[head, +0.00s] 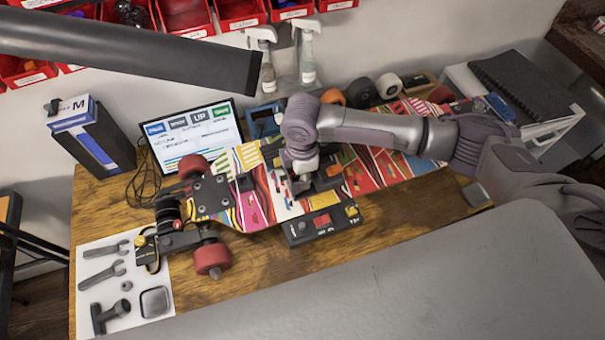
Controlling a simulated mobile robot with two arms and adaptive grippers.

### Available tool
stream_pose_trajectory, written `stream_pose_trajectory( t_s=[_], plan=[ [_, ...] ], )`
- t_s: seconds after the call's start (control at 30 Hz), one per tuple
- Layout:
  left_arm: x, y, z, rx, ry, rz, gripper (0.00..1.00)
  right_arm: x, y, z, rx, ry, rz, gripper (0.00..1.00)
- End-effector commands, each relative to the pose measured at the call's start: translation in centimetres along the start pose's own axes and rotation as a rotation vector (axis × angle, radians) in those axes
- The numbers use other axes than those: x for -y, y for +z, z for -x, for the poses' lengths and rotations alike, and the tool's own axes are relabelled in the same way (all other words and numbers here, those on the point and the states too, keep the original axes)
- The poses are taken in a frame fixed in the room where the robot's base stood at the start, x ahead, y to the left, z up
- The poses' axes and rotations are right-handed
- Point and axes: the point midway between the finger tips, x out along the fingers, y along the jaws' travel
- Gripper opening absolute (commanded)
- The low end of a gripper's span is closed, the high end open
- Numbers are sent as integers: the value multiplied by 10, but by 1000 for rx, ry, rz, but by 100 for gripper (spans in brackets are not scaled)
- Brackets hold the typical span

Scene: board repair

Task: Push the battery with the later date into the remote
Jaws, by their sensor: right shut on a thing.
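My right gripper (303,187) points down over the middle of the colourful skateboard deck (250,157). It is shut on a small dark thing, mostly hidden by the fingers; I cannot tell whether this is a battery. A dark block with an orange part (328,175) sits right beside the gripper. A flat black box (322,224) with red and yellow parts on its face lies at the deck's front edge, just below the gripper. I cannot tell which of these is the remote, and no battery date is readable. My left gripper is not in view.
A monitor (192,135) and a black-and-white box (93,140) stand at the back left. A white mat (92,257) with wrenches lies front left. Loose wheels (361,92) and spray bottles (307,60) are behind the deck. Bare wood (270,265) shows in front.

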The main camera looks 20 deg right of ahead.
Motion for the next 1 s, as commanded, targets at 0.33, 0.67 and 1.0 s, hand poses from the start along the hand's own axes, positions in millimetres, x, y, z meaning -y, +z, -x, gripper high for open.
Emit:
stream_pose_trajectory(
  t_s=[0.33,0.67,1.0],
  plan=[
    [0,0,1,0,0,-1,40,0,0,-2,-1,0,0,0],
    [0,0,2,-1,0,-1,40,0,0,-2,-1,-1,0,0],
    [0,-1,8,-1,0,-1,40,0,0,-5,-1,-1,-1,0]
  ],
)
